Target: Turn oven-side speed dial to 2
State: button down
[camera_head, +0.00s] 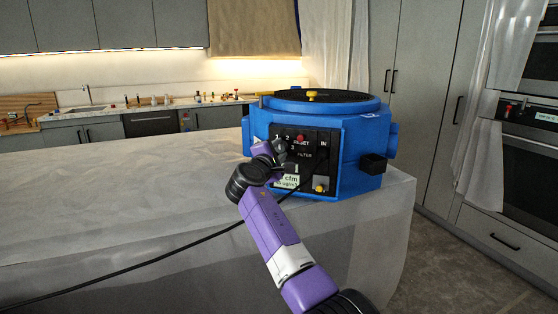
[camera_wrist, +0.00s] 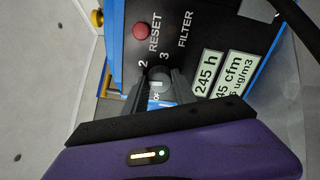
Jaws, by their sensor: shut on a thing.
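A blue round machine (camera_head: 362,160) stands on the covered counter, with a black control panel (camera_head: 323,145) on its front. In the wrist view the panel (camera_wrist: 185,62) carries a red RESET button (camera_wrist: 141,31), the numbers 2 and 3, and part of the word OFF. My gripper (camera_wrist: 158,84) is shut on the grey speed dial (camera_wrist: 158,73), with one finger on each side. The fingers hide much of the dial, so its pointer setting cannot be read. In the head view my gripper (camera_head: 280,152) is at the panel's left part; the dial is mostly hidden there.
A counter (camera_head: 120,200) draped in translucent sheeting carries the machine. A dark cable (camera_head: 170,255) crosses it, and a cable (camera_wrist: 297,22) also passes the panel in the wrist view. A wall oven (camera_head: 530,165) stands at the far right. The counter's left part is clear.

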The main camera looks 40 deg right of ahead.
jog(key=m+b, duration=0.4)
jog(key=shift+f, duration=0.3)
jog(key=shift+r+m+b, duration=0.1)
jog(key=shift+m+b, duration=1)
jog(key=shift+m, duration=0.6)
jog(key=c, duration=1)
grip_release()
jog(key=shift+r, duration=0.1)
jog(key=shift+v, duration=3.95)
